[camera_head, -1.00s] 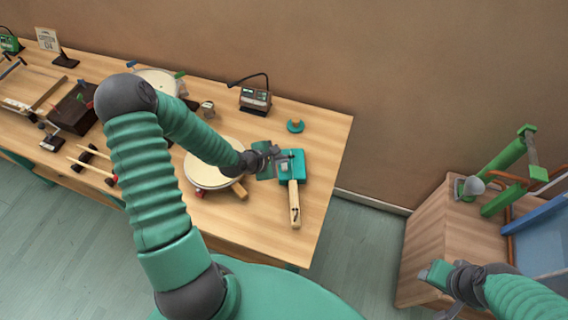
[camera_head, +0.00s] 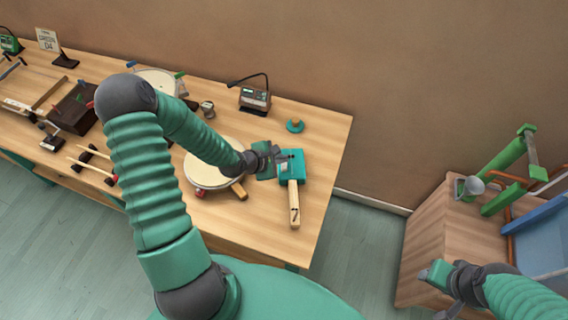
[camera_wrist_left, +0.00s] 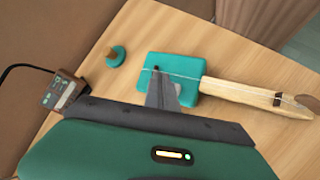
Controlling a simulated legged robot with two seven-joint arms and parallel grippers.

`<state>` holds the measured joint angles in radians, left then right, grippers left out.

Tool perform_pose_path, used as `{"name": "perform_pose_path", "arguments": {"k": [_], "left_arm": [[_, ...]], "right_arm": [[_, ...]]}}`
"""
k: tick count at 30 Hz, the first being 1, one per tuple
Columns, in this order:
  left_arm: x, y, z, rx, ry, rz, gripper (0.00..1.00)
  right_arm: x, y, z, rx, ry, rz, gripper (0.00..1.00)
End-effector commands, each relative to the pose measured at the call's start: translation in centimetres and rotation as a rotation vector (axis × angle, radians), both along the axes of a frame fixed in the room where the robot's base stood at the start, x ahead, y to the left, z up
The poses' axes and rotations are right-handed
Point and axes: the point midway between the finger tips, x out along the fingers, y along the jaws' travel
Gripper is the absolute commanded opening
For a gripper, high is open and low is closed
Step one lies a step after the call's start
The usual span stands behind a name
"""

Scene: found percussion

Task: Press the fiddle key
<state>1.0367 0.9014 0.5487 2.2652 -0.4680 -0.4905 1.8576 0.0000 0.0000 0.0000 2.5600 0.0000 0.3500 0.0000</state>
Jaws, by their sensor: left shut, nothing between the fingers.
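The fiddle is a teal square body (camera_head: 293,160) with a pale wooden neck (camera_head: 294,206), lying near the right end of the table. In the left wrist view the teal body (camera_wrist_left: 188,62) carries a thin string that runs along the neck (camera_wrist_left: 245,92). A small dark spot shows on the body at the fingertips; I cannot tell if it is the key. My left gripper (camera_head: 283,160) is shut and empty, its fingertips (camera_wrist_left: 158,74) over the body. Whether they touch it is unclear. My right gripper (camera_head: 440,280) is at the lower right, away from the fiddle.
A round drum (camera_head: 208,172) lies left of the fiddle under my left arm. A small teal round piece with a wooden knob (camera_head: 295,125) and a dark device with a display (camera_head: 255,99) stand behind. A wooden cabinet (camera_head: 430,235) stands right, beyond a floor gap.

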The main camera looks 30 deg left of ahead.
Motion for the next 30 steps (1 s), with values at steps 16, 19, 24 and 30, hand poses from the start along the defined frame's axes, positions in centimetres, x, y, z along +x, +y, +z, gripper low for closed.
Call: {"name": "perform_pose_path", "arguments": {"k": [16,19,24,30], "left_arm": [[-0.1,-0.1,-0.7,0.000,0.000,0.000,0.00],[-0.1,-0.1,-0.7,0.000,0.000,0.000,0.00],[-0.1,-0.1,-1.0,0.000,0.000,0.000,0.00],[-0.1,-0.1,-1.2,-0.001,0.000,0.001,0.00]], "right_arm": [[0.0,0.0,0.1,0.000,0.000,0.000,0.42],[0.0,0.0,0.1,0.000,0.000,0.000,0.42],[0.0,0.0,0.0,0.000,0.000,0.000,0.42],[0.0,0.0,-0.1,0.000,0.000,0.000,0.42]]}}
